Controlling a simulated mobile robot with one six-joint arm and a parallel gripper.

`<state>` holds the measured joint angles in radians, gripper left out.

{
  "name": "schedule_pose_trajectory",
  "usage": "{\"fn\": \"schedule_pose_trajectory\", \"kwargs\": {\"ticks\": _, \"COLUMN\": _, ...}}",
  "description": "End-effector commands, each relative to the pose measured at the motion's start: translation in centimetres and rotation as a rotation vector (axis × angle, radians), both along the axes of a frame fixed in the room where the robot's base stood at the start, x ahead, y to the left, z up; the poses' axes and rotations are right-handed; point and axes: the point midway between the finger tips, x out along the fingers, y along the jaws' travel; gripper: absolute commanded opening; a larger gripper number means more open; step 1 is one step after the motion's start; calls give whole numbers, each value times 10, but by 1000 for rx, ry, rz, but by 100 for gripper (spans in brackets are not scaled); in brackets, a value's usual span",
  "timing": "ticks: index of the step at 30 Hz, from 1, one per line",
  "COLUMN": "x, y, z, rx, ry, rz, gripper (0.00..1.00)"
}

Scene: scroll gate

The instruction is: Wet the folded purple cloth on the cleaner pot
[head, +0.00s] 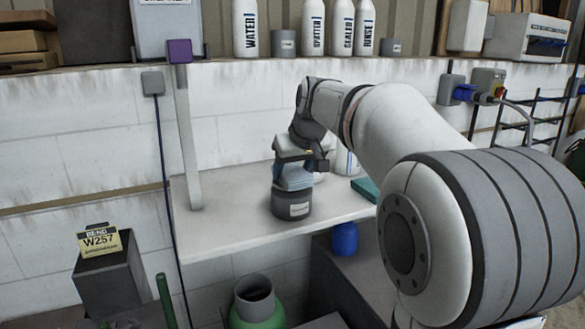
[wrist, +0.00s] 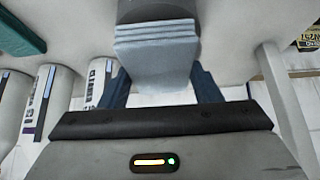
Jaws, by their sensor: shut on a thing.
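My gripper (head: 296,158) is shut on a folded cloth (head: 293,178), pointing down over the shelf. The cloth looks pale blue-grey rather than purple, with several stacked layers; it also shows between the fingers in the wrist view (wrist: 157,55). The cleaner pot (head: 292,203), dark grey with a white label, stands upright on the shelf directly below the cloth. The pot's dark side (wrist: 155,10) shows beyond the cloth at the top of the wrist view. The cloth's lower end is at the pot's top; I cannot tell whether it touches. The pot's mouth is hidden.
A white post (head: 188,135) with a purple block (head: 179,51) on top stands left of the pot. White bottles (wrist: 47,100) and a teal item (head: 365,189) are close on the right in the head view. The shelf (head: 235,232) is clear in front and left.

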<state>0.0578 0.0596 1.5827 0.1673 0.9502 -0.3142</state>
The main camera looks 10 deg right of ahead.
Motion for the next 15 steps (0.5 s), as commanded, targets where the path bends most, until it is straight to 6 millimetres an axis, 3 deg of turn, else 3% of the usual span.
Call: {"fn": "schedule_pose_trajectory", "kwargs": {"ticks": 15, "x": 0, "y": 0, "z": 42, "rx": 0, "ry": 0, "rz": 0, "gripper": 39}}
